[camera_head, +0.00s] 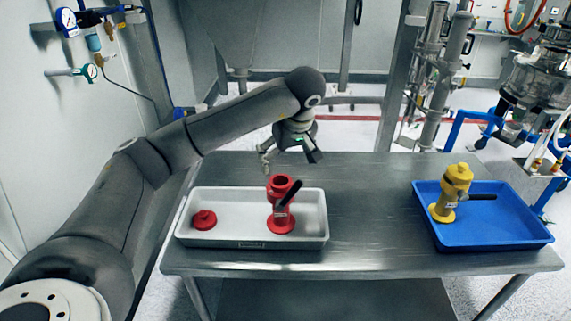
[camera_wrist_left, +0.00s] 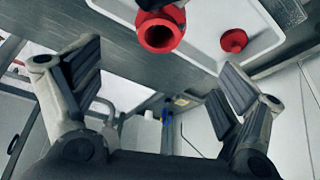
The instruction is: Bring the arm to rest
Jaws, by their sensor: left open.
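My left gripper (camera_head: 289,157) is open and empty, above the metal table behind the white tray. Its two spread fingers also show in the left wrist view (camera_wrist_left: 160,85), with nothing between them. A red sifter body (camera_head: 281,205) with a black handle stands upright in the white tray (camera_head: 240,244). Its open round top shows in the left wrist view (camera_wrist_left: 160,33). A red cap (camera_head: 204,219) lies in the same tray, left of the body, and shows in the left wrist view (camera_wrist_left: 233,40). My right gripper is not in view.
A blue tray (camera_head: 497,239) at the table's right holds a yellow sifter (camera_head: 443,200) with a dark handle, standing upright. The middle of the metal table (camera_head: 366,208) is clear. Gauges and pipes line the left wall; lab equipment stands at the right.

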